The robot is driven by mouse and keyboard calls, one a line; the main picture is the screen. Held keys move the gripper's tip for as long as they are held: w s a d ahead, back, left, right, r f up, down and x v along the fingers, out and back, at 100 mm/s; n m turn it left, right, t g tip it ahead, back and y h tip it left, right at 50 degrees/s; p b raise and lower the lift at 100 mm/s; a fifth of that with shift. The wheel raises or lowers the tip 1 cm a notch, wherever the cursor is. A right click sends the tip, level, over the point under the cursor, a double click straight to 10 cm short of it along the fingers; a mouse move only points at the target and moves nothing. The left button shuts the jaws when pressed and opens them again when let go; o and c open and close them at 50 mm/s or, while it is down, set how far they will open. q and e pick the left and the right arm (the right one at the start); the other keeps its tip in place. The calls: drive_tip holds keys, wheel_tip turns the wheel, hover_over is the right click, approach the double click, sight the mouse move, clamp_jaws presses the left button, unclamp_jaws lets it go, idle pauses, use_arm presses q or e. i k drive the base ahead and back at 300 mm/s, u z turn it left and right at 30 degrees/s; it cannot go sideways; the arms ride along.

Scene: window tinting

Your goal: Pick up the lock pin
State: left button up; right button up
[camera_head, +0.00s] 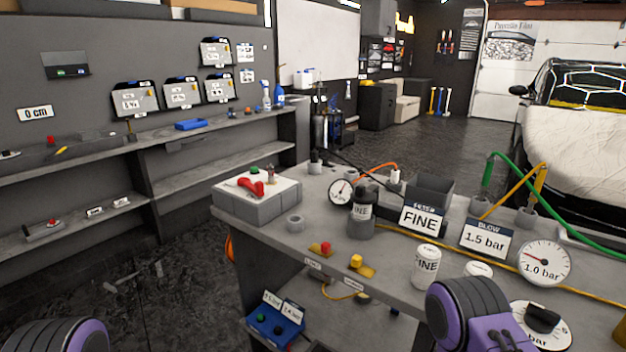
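I cannot tell for sure which small part is the lock pin. A red-topped piece (325,248) and a yellow-topped piece (356,261) sit on small yellow plates near the front edge of the grey workbench (300,243). A red curved tool (252,187) lies on a white-topped grey block (256,203) at the bench's left end, with a small green knob (255,170) behind it. Purple and dark links of my two arms show at the bottom left and bottom right. Neither gripper's fingers are in view.
Wall shelves (210,127) stand left; floor between is mostly open.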

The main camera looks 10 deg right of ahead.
sight(271, 176)
drive_tip(key=u, duration=1.8)
drive_tip(key=i, duration=2.05)
drive_tip(key=z, duration=3.7)
